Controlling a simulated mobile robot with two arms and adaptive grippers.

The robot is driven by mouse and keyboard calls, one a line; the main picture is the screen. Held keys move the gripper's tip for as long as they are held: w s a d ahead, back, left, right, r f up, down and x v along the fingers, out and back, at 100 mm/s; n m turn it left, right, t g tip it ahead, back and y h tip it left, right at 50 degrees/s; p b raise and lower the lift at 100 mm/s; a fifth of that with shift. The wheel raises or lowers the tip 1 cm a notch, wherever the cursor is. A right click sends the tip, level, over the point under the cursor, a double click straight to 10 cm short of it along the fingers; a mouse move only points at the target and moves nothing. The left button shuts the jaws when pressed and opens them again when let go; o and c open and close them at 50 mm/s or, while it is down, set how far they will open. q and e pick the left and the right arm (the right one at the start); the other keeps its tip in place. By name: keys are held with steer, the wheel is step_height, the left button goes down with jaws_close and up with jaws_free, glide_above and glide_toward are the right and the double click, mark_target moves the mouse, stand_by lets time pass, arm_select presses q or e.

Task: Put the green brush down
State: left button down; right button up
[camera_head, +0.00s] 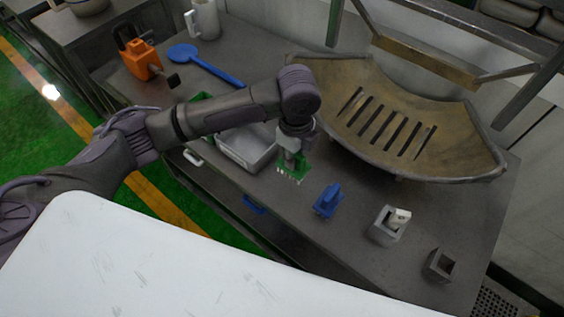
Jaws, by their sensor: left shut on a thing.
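The green brush (294,170) is under my left gripper (291,153), with pale bristles pointing down. My left gripper is shut on the brush, at the near part of the grey table (350,243). The brush is on or just above the tabletop; I cannot tell which. My left arm comes in from the left and hides part of the table behind it. My right gripper is not in view.
A metal tray (232,152) lies left of the brush and a blue brush (328,200) stands to its right. Two small square holders (439,265) are further right. A large slotted pan (440,125) fills the back. A blue spoon (213,69) lies back left.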

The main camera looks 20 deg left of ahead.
mark_target(283, 160)
arm_select(q)
steer(key=shift+w+a+f, duration=0.1)
steer(key=shift+a+f, duration=0.25)
steer(key=shift+a, duration=0.25)
steer(key=shift+a+f, duration=0.35)
steer(key=shift+a, duration=0.25)
steer(key=shift+a+f, duration=0.15)
steer(key=shift+f, duration=0.05)
step_height(283, 160, down, 4)
steer(key=shift+r+p, duration=0.1)
steer(key=shift+p, duration=0.6)
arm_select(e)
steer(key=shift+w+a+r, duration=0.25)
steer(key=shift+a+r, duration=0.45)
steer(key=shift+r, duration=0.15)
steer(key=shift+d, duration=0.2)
arm_select(q)
steer(key=c, duration=1.1)
jaws_free()
steer(key=shift+f, duration=0.2)
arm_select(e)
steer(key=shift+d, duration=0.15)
